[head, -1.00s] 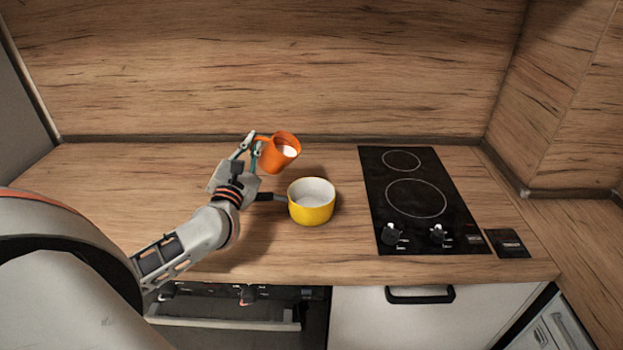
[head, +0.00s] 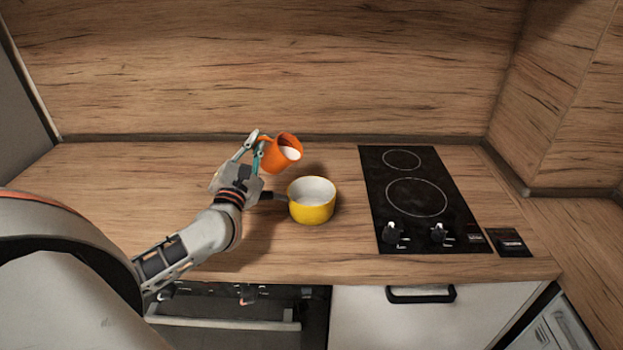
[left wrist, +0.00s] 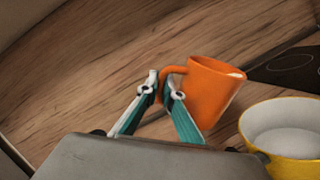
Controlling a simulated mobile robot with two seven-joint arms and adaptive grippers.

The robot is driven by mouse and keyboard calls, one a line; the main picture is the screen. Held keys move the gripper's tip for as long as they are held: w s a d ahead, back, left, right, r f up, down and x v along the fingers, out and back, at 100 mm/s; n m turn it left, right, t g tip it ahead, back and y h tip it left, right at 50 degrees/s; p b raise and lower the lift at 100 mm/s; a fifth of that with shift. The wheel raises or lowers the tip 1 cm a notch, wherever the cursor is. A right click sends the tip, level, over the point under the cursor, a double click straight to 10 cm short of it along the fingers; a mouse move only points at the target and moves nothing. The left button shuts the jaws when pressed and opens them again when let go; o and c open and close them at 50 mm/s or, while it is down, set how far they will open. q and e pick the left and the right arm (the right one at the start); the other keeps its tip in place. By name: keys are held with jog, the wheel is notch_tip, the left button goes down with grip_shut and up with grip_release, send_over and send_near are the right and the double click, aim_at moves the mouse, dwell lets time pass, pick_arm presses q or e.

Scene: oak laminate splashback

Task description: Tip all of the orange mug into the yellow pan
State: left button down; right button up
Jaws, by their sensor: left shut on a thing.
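The orange mug (head: 281,153) is held in the air, tilted to the right with its mouth toward the pan's side. White contents show near its rim. My left gripper (head: 258,145) is shut on the mug's handle; the mug (left wrist: 208,92) and the gripper (left wrist: 161,88) also show in the left wrist view. The yellow pan (head: 312,212) stands upright on the counter below and a little right of the mug, its handle pointing left, partly behind my gripper. Its inside looks pale; no stream shows between mug and pan. My right gripper is not in view.
A black hob (head: 419,203) with two rings and knobs lies right of the pan. A small dark panel (head: 508,243) lies at its lower right. The wooden counter (head: 130,170) is clear at the left. A wooden splashback (head: 270,65) stands behind.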

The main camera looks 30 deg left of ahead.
aim_at(268, 159)
pick_arm(q)
jog(key=shift+d+r, duration=0.1)
jog(key=shift+d, duration=0.1)
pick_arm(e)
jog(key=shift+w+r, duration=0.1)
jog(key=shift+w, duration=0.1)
pick_arm(q)
jog(key=shift+m+b, duration=0.3)
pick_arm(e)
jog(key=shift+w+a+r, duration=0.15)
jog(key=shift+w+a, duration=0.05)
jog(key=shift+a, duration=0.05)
pick_arm(q)
jog(key=shift+d+m+t+b, duration=0.15)
jog(key=shift+m+t+b, duration=0.15)
jog(key=shift+m+b, duration=0.15)
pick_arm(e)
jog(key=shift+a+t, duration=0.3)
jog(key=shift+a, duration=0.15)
pick_arm(q)
jog(key=shift+d+m+b, duration=0.2)
jog(key=shift+m+b, duration=0.15)
jog(key=shift+m, duration=0.2)
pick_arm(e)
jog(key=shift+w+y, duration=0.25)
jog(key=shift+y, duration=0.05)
